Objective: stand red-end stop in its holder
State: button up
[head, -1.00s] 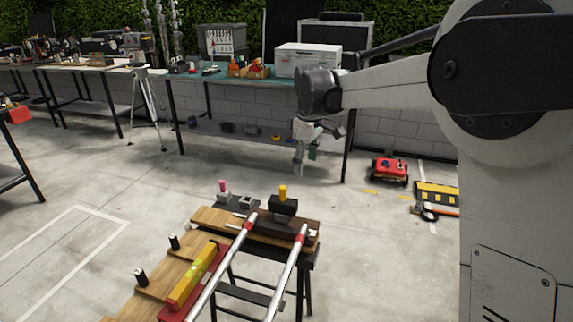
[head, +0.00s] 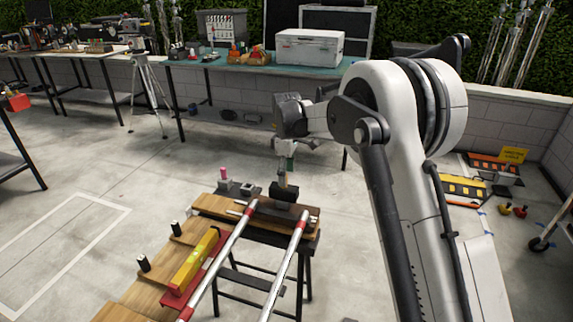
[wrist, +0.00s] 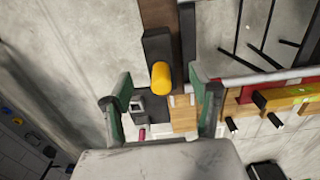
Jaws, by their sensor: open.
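A red-pink upright peg (head: 223,173), which I take for the red-end stop, stands beside small grey-black blocks (head: 246,189) at the bench's far left. Its holder I cannot tell for sure. A yellow cylinder (head: 282,180) stands on a black block (head: 283,193) at the bench's far end; in the wrist view the yellow cylinder (wrist: 160,78) rises from the black block (wrist: 157,46). My gripper (head: 286,168) is above the yellow cylinder. In the wrist view, my gripper's green-sided fingers (wrist: 162,92) are spread apart, with the yellow cylinder between and slightly beyond them, not visibly clamped.
Two silver rails (head: 224,246) with red bands run along the wooden bench (head: 207,205). A yellow level (head: 193,262) lies beside the left rail, near dark upright pegs (head: 144,263). A table (head: 232,68) stands behind; open floor lies left.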

aim_at(286, 191)
notch_tip(286, 191, down, 8)
jog(key=shift+r+b, duration=0.1)
jog(key=shift+b, duration=0.2)
jog(key=c, duration=1.4)
jog(key=o, duration=0.6)
jog(key=shift+c, duration=1.2)
